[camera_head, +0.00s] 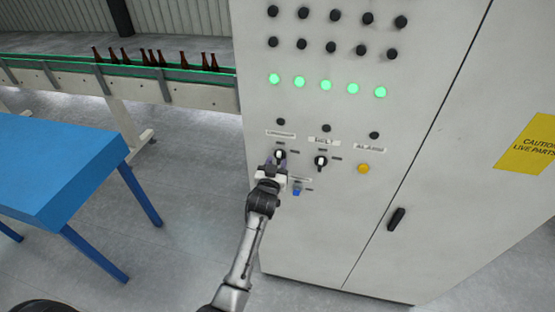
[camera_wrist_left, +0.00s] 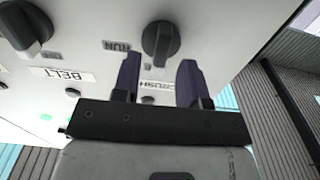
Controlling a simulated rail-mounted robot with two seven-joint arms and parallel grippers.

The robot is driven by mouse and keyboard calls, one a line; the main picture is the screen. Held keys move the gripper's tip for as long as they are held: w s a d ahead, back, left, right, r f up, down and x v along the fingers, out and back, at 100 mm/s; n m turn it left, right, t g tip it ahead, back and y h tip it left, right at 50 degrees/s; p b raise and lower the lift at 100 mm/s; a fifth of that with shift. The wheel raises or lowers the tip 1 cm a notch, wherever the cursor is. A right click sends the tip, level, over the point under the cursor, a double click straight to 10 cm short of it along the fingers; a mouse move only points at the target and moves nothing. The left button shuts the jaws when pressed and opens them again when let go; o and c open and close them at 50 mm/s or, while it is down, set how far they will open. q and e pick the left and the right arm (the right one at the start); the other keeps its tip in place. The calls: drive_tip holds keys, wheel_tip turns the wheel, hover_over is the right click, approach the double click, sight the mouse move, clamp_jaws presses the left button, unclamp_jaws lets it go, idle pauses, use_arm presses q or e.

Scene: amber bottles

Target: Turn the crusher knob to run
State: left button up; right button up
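The crusher knob (camera_head: 280,154) is a black rotary knob on the grey cabinet front, below its label (camera_head: 281,134). My left gripper (camera_head: 273,164) is at this knob and partly covers its lower part in the head view. In the left wrist view, which is upside down, the knob (camera_wrist_left: 161,42) lies just ahead of the fingertips (camera_wrist_left: 160,62), with its near end about between them. The two fingers are apart, with visible gaps to the knob; I see no contact. A RUN mark (camera_wrist_left: 116,46) is beside the knob. My right gripper is out of view.
The belt knob (camera_head: 321,162) is close to the right, with a yellow alarm button (camera_head: 363,168) beyond it. A blue table (camera_head: 60,165) and a conveyor with brown bottles (camera_head: 205,88) are at the left.

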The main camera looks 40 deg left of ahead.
use_arm(q)
drive_tip(key=shift+x, duration=0.85)
clamp_jaws()
